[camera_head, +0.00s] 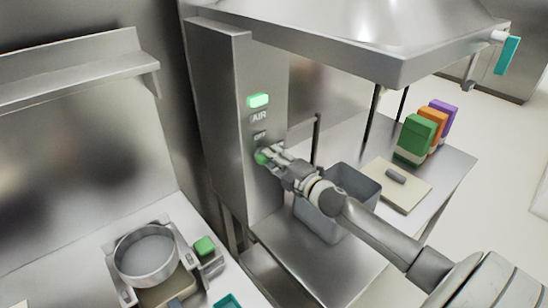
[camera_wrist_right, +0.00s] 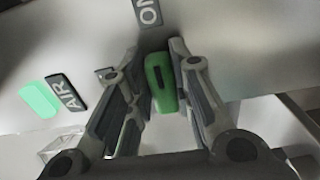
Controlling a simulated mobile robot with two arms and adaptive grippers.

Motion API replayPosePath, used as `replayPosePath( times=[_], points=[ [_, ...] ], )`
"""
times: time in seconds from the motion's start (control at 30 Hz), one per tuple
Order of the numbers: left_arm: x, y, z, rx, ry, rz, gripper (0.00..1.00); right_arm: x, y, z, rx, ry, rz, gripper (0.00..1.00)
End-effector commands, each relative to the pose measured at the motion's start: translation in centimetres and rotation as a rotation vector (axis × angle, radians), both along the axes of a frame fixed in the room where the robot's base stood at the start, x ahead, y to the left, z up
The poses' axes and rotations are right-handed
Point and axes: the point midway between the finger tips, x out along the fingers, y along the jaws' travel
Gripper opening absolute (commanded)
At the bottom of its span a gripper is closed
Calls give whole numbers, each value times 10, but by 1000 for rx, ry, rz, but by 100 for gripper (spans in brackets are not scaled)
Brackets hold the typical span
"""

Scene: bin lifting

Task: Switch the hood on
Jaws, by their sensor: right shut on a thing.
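The hood (camera_head: 330,35) hangs over the counter, beside a steel control column (camera_head: 215,110). On the column's face are a bright green lamp (camera_head: 258,101), an AIR label (camera_head: 259,117) and an OFF label (camera_head: 260,135). Below them is a green knob (camera_head: 261,158). My right gripper (camera_head: 271,154) is at the knob, its fingers closed around it. In the right wrist view the green knob (camera_wrist_right: 159,80) sits between the fingers of the right gripper (camera_wrist_right: 154,66), with its dark mark lined up roughly with the ON label (camera_wrist_right: 148,13). The lamp (camera_wrist_right: 38,99) looks lit. My left gripper is not in view.
A grey bin (camera_head: 352,179) stands below my right arm. A board (camera_head: 398,188) and green, orange and purple boxes (camera_head: 416,138) are on the right counter (camera_head: 330,268). A round pan (camera_head: 148,258) is at the lower left. The hood's edge overhangs the counter.

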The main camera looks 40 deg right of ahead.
Motion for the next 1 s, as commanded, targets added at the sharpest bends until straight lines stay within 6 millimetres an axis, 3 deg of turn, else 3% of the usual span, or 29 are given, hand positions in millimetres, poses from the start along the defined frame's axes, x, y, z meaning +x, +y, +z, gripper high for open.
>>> replayPosePath(
  times=[0.3,0.33,0.5,0.83,1.0],
  points=[
    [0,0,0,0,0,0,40,0,-1,0,6,0,-3,0],
    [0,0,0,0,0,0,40,0,-1,0,6,0,-3,23],
    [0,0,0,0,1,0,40,0,-1,0,5,0,-2,43],
    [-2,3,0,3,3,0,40,-1,0,0,3,0,0,43],
    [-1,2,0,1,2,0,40,-12,-1,-1,4,2,0,43]
  ],
)
